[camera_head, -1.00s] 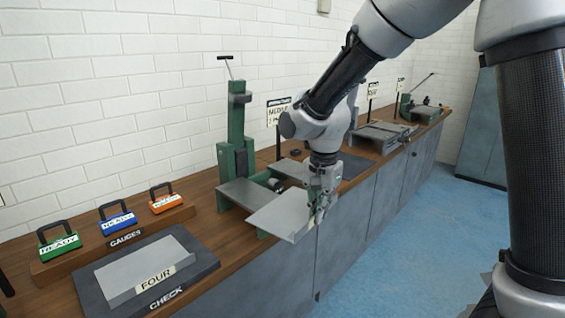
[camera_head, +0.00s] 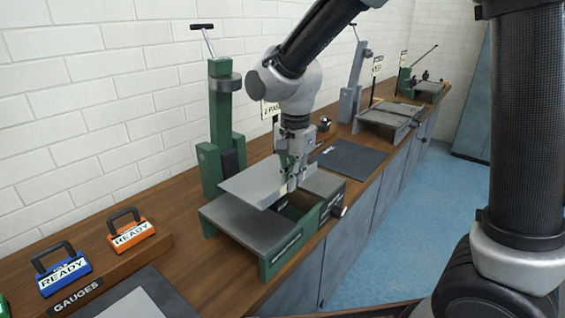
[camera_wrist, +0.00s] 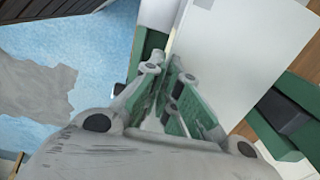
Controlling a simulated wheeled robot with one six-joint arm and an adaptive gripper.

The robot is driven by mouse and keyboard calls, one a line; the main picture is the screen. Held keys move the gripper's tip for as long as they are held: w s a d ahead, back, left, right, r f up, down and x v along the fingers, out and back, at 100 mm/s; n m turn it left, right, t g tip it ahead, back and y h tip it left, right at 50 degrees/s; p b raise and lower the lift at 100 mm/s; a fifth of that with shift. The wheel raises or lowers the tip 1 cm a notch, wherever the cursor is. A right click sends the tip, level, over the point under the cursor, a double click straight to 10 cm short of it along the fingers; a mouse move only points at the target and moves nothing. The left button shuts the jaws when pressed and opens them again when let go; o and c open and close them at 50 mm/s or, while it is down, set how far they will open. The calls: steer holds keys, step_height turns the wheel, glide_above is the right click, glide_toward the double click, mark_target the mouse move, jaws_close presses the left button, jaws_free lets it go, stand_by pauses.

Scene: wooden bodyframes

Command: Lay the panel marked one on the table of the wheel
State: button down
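My gripper (camera_head: 289,186) is shut on the edge of a thin light grey panel (camera_head: 252,184), held nearly flat. The panel also fills the upper middle of the wrist view (camera_wrist: 235,50), beside the green fingers (camera_wrist: 175,100). Its marking cannot be read. The panel is over the green machine with a tall column (camera_head: 222,110), partly covering the machine's grey table (camera_head: 245,228). Whether it touches the table is unclear. A second grey plate (camera_head: 323,183) lies right of a dark gap. I cannot tell from any legible label that this machine is the wheel.
A dark mat (camera_head: 350,160) lies on the wooden bench to the right, with grey (camera_head: 390,118) and green machines beyond. Blue (camera_head: 62,273) and orange (camera_head: 130,231) READY gauges stand at left. A sign behind my gripper is partly hidden. Blue floor is clear at right.

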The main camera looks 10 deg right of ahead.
steer(key=shift+w+a+f, duration=0.1)
steer(key=shift+w+f, duration=0.05)
steer(key=shift+w, duration=0.3)
steer(key=shift+f, duration=3)
steer(key=shift+f, duration=0.25)
steer(key=c, duration=1.6)
jaws_free()
steer(key=shift+o, duration=0.2)
steer(key=o, duration=0.6)
steer(key=shift+c, duration=0.2)
steer(key=shift+r, duration=0.1)
